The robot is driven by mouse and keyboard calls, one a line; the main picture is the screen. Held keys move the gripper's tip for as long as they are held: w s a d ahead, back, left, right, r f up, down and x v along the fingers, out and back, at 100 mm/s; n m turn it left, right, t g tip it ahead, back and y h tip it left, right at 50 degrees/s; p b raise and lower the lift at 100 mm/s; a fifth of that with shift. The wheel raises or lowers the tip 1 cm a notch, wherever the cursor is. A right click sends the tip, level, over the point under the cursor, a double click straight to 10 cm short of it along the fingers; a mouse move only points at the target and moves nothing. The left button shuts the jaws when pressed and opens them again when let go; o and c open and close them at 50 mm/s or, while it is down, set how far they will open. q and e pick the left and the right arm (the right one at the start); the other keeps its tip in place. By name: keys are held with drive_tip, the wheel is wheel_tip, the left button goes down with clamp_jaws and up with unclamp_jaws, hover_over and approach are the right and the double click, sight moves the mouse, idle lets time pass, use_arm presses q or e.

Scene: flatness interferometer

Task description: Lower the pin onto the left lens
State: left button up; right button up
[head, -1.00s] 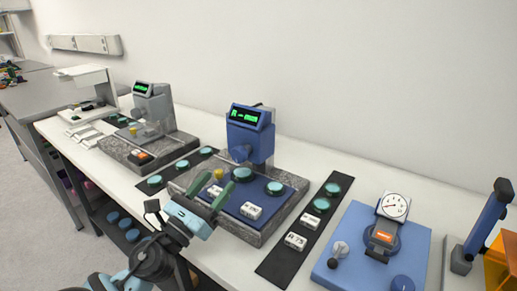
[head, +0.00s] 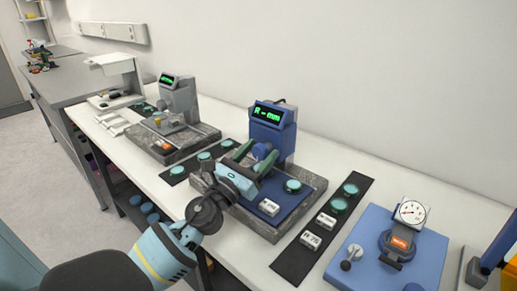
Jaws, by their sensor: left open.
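My left gripper (head: 256,154) comes in from the lower left and is over the left part of the blue measuring instrument (head: 274,122). Its two green fingers are open, one on each side of the instrument's blue knob (head: 263,152) in this view. I cannot tell whether they touch it. The pin below the knob is hidden behind the gripper. The left lens is hidden too. The right teal lens (head: 292,186) lies on the blue plate (head: 286,204). My right gripper is not in view.
A black strip (head: 293,262) with teal lenses and label blocks lies to the right, then a blue base (head: 430,262) with a dial gauge (head: 411,212). A similar grey instrument (head: 179,96) stands at the left.

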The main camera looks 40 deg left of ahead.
use_arm(q)
drive_tip(key=shift+w+r, duration=0.1)
drive_tip(key=shift+w, duration=0.3)
drive_tip(key=shift+c, duration=0.5)
drive_tip(key=c, duration=0.9)
